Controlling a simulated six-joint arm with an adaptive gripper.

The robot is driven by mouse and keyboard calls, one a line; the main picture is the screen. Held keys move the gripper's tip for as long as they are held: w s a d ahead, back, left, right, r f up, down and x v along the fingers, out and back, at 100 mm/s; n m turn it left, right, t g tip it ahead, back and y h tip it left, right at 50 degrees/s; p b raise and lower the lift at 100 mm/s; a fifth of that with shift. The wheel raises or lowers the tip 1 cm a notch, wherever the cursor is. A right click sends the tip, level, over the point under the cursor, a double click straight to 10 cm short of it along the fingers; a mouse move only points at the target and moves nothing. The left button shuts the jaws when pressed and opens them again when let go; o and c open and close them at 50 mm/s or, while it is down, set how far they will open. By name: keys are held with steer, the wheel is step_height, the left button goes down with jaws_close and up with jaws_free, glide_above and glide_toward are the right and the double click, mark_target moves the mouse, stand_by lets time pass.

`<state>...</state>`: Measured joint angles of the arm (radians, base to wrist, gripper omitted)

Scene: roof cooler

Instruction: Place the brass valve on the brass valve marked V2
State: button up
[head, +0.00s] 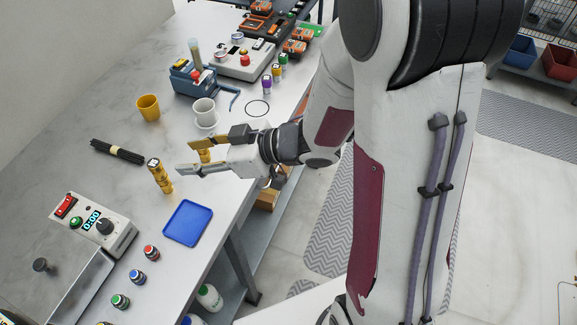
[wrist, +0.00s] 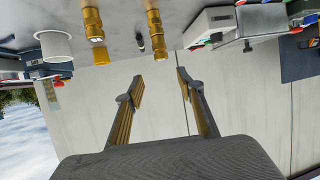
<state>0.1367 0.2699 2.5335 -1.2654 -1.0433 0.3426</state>
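Two brass valves stand upright on the metal bench. One valve (head: 161,178), with a small marked cap, is in the open left of my gripper in the head view. The other valve (head: 205,155) is partly hidden by the gripper and shows between its fingers. In the upside-down wrist view, one valve (wrist: 92,22) is at upper left and the other (wrist: 155,35) at top centre, both outside the fingers. The markings are too small to read. My gripper (head: 199,157) is open and empty, also in the wrist view (wrist: 160,77).
A blue tray (head: 188,222), a timer box (head: 92,222) and a black rod bundle (head: 117,151) lie around the valves. A white cup (head: 204,113), yellow cup (head: 148,107) and blue device (head: 190,80) stand farther back. Small capped jars (head: 137,277) line the near side.

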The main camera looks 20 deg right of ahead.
steer(key=w+d+r+m+t+h, duration=0.35)
steer(key=w+d+h, duration=0.2)
steer(key=d, duration=0.45)
steer(key=s+d+r+m+h, duration=0.3)
steer(key=s+d+r+h, duration=0.25)
steer(key=d, duration=0.35)
steer(key=s+a+m+g, duration=0.2)
steer(key=s+m+g, duration=0.2)
steer(key=s, duration=1.6)
steer(key=shift+a+r+m+g, duration=0.3)
steer(key=shift+a+m+g, duration=0.05)
steer(key=shift+g, duration=0.3)
steer(key=shift+s, duration=0.1)
